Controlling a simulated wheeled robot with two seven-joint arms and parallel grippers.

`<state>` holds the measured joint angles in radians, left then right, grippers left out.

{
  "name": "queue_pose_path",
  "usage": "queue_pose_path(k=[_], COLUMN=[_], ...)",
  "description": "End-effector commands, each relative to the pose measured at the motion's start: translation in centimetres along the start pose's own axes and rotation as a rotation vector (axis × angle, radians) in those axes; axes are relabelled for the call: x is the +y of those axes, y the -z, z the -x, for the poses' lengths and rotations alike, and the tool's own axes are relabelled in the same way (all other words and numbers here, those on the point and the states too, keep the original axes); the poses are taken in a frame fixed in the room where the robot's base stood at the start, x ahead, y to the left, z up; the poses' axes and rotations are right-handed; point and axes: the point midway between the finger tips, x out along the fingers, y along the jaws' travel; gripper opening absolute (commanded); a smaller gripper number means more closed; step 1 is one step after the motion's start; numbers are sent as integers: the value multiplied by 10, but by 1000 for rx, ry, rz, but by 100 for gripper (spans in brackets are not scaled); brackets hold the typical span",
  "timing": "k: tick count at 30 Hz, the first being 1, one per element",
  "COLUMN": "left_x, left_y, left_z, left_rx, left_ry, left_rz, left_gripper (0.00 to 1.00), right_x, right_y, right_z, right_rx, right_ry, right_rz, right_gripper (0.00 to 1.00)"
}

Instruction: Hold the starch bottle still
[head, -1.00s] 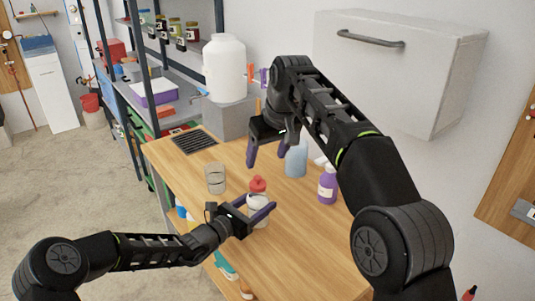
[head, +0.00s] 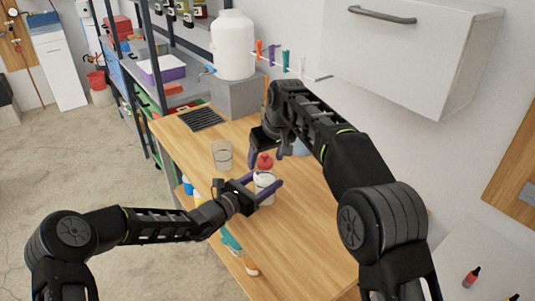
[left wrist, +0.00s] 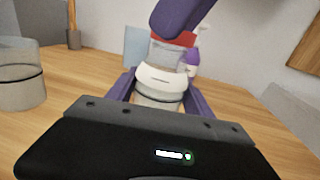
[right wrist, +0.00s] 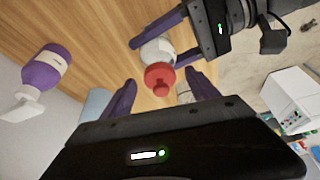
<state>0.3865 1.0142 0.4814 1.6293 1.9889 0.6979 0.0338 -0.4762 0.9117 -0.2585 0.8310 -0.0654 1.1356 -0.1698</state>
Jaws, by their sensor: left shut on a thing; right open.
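The starch bottle, a small white bottle (head: 264,180) with a red cap (head: 264,161), stands upright on the wooden bench. My left gripper (head: 265,188) is shut on its white body, one purple finger on each side; the left wrist view shows the bottle (left wrist: 160,86) between the fingers. My right gripper (head: 267,155) is open just above the cap. In the right wrist view the red cap (right wrist: 160,76) lies between its spread fingertips, with a gap visible on both sides. Part of the cap is hidden by a right finger in the left wrist view.
A clear glass beaker (head: 222,156) stands left of the bottle. A purple bottle (right wrist: 46,68) and a pale blue container (right wrist: 96,104) stand beyond my right gripper, mostly hidden by my arm in the head view. A large white jug (head: 233,45) sits on a grey block behind.

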Motion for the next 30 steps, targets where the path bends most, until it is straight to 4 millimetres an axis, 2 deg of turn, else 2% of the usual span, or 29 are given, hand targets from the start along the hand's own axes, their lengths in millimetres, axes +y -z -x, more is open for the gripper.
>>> queue_pose_path(k=[5,27,30], left_x=[0,0,0], left_y=[0,0,0], left_z=[0,0,0], left_rx=[0,0,0], left_ry=[0,0,0], left_rz=[-1,0,0], left_gripper=[3,3,3], right_x=[0,0,0], right_y=[0,0,0], right_z=[0,1,1], right_rx=[0,0,0], right_ry=[0,0,0], right_rz=[0,0,0], right_gripper=[68,7,6])
